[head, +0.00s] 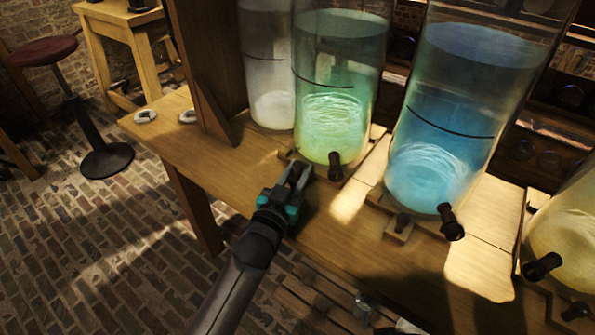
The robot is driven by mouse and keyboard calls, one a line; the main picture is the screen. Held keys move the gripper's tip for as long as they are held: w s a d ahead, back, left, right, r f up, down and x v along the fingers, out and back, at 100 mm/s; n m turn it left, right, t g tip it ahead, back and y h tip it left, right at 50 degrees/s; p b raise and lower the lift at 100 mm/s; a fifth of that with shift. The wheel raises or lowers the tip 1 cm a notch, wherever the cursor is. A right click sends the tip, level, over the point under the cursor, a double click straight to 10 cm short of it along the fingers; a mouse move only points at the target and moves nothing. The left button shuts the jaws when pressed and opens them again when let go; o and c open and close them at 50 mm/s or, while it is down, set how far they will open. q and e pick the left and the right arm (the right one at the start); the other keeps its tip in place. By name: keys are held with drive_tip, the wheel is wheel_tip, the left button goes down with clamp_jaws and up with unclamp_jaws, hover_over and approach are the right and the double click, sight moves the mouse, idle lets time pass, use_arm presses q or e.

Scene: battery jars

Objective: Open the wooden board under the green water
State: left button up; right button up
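The tall glass jar of green water (340,85) stands on the wooden bench with a black tap low on its front. The wooden board under it (376,133) shows only as pale edges around the jar's base. A small dark knob (336,173) sits at its front, below the tap. My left gripper (299,170) is over the bench's front part, just left of the knob and apart from it. Its fingers look parted and empty. The arm and gripper hide part of the bench front. My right gripper is not in view.
A blue-water jar (440,120) on its own board and a yellow one (570,235) stand to the right. A clear jar (267,60) is behind left. A wooden upright (205,75) rises at left. The bench's left front (190,145) is mostly free.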

use_arm(q)
clamp_jaws()
idle(1.0)
